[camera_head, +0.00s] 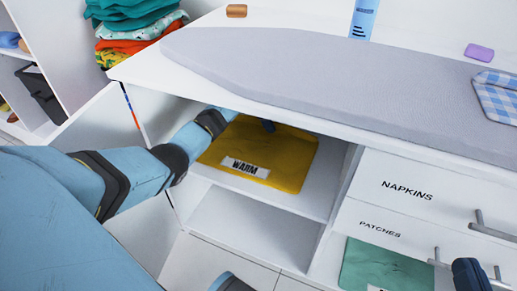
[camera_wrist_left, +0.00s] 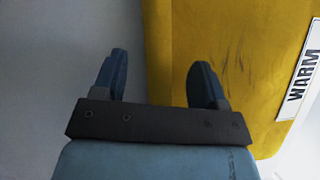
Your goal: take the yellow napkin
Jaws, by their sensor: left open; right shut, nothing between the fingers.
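A flat yellow sheet (camera_head: 290,155) with a white WARM label lies in the open compartment under the counter. No separate yellow napkin can be made out. A drawer marked NAPKINS (camera_head: 430,194) is closed at right. My left arm reaches into the compartment; its gripper (camera_head: 268,126) is mostly hidden by the arm and counter. In the left wrist view my left gripper (camera_wrist_left: 158,85) is open and empty, one finger over the yellow sheet (camera_wrist_left: 225,45), the other over the pale surface beside it. My right gripper (camera_head: 470,275) shows partly at lower right, shut, by the PATCHES drawer handle (camera_head: 441,262).
A grey ironing board (camera_head: 330,75) lies on the counter above, with a blue checked cloth (camera_head: 497,100) at its right. Folded clothes (camera_head: 135,25) are stacked at upper left. A green sheet (camera_head: 385,267) lies below the PATCHES drawer. The counter edge overhangs my left arm.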

